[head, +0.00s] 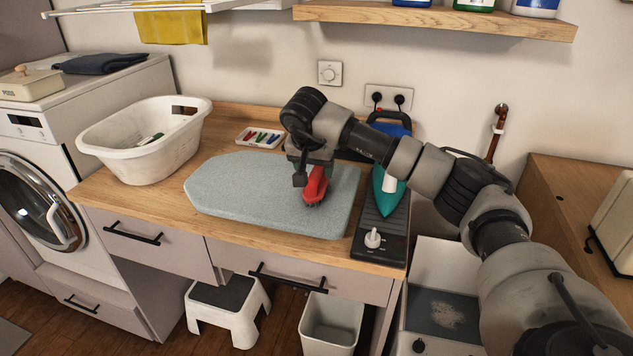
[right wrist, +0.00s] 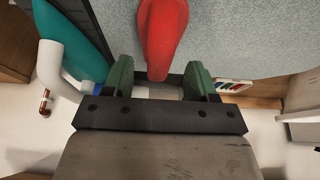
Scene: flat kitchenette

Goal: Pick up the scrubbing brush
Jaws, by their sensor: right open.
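The scrubbing brush (head: 316,187) has a red handle and dark bristles and lies on the grey ironing pad on the counter. My right gripper (head: 307,176) is right at the brush, pointing down from above, and partly hides it. In the right wrist view, the red brush (right wrist: 163,35) reaches toward the gap between the green fingers of my right gripper (right wrist: 160,68). The fingers are apart, with space on both sides of the brush end. Whether they touch it I cannot tell. My left gripper is not in view.
The ironing pad (head: 235,188) is otherwise clear. A teal iron (head: 386,190) stands close to its right on a dark rest (head: 379,234). A small tray (head: 260,137) with colored pegs is behind the pad. A white laundry basket (head: 140,145) stands left. A shelf (head: 430,18) hangs above.

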